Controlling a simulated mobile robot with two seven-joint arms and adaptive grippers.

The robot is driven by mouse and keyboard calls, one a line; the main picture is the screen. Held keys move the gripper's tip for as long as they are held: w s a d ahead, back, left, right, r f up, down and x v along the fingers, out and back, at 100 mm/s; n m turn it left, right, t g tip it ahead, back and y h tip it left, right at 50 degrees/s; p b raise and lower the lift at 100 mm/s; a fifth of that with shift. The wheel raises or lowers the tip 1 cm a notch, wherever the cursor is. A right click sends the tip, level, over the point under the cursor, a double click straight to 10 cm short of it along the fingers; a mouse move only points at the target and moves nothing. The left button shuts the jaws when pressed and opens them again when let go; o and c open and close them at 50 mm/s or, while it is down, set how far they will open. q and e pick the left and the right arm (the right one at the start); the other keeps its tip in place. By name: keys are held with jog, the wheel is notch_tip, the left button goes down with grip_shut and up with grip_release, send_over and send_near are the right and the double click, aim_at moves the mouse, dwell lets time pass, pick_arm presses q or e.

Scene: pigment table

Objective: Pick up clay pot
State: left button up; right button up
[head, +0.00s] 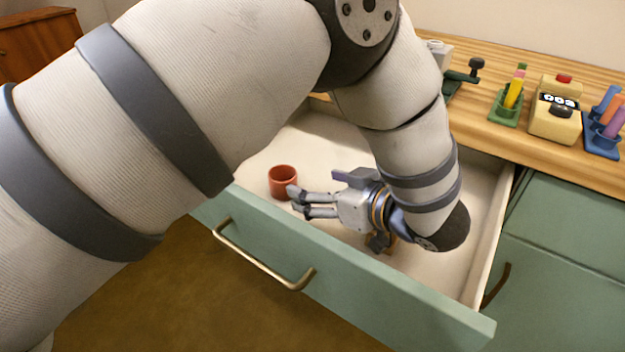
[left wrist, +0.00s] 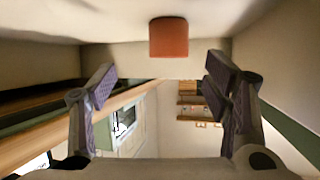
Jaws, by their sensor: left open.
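The clay pot (head: 283,182) is a small reddish-brown cup standing upright inside the open drawer, toward its left end. In the left wrist view the pot (left wrist: 168,37) shows at top centre, beyond and between the fingertips. My left gripper (head: 297,202) is inside the drawer, reaching left, with its fingers pointing at the pot. It is open and empty, and its fingertips are close to the pot's right side. In the left wrist view the two fingers (left wrist: 163,75) are spread wide with nothing between them. My right gripper is not in view.
The drawer front (head: 350,281) with its brass handle (head: 262,262) stands close before the gripper. Drawer walls surround the hand. On the wooden countertop (head: 500,60) stand a green pen holder (head: 506,112), a yellow device (head: 556,122) and a blue holder (head: 600,144). My left arm hides part of the drawer.

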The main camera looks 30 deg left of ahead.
aim_at(276, 174)
pick_arm(q)
jog(key=x, duration=0.3)
jog(key=s+x, duration=0.1)
jog(key=x, duration=0.6)
jog(key=shift+s+a+r, duration=0.1)
jog(key=shift+a+r, duration=0.25)
jog(key=shift+a, duration=0.15)
jog(key=shift+w+a+f, duration=0.15)
jog(key=shift+w+a, duration=0.1)
jog(key=shift+a, duration=0.1)
jog(key=c, duration=1.4)
